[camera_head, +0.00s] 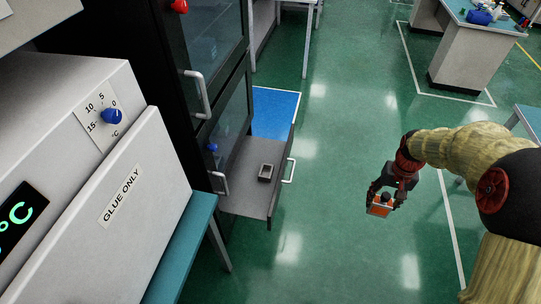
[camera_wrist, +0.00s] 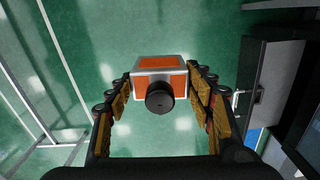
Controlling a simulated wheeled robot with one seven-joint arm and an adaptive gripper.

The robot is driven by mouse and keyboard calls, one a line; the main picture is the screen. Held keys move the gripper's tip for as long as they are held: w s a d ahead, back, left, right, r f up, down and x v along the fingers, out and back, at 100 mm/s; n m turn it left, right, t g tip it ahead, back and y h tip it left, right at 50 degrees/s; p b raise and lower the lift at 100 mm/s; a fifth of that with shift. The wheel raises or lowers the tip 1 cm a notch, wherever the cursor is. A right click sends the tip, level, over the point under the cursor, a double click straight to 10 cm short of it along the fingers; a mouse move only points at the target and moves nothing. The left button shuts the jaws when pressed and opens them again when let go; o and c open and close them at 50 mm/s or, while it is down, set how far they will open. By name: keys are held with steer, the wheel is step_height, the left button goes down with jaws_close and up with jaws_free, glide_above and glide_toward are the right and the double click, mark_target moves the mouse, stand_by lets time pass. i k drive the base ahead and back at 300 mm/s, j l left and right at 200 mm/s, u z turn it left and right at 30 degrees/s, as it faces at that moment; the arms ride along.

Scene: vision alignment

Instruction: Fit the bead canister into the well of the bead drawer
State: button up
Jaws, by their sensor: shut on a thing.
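The bead canister (camera_head: 380,209) is an orange and silver box held in my gripper (camera_head: 386,194) above the green floor. In the wrist view the canister (camera_wrist: 160,78) shows a black round knob towards the camera, with the gripper's fingers (camera_wrist: 160,92) closed on both its sides. The bead drawer (camera_head: 250,185) is a grey open drawer pulled out of the dark cabinet, to the left of my gripper. A small square-rimmed well (camera_head: 265,172) stands on its floor. The drawer (camera_wrist: 275,70) also shows at the right of the wrist view. The gripper is well apart from the drawer.
A white cabinet labelled "GLUE ONLY" (camera_head: 120,195) stands on a teal bench at the left. The drawer front has a white handle (camera_head: 289,171). A blue floor patch (camera_head: 273,112) lies behind it. Open green floor separates my gripper from the drawer. A bench (camera_head: 468,55) stands far right.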

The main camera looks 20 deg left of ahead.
mark_target(266, 174)
steer(key=i, duration=1.75)
steer(key=i+u, duration=0.2)
steer(key=i, duration=0.25)
steer(key=i+l+u, duration=0.15)
steer(key=i, duration=0.3)
steer(key=i+l+u, duration=0.2)
steer(key=i, duration=0.25)
steer(key=u, duration=2.65)
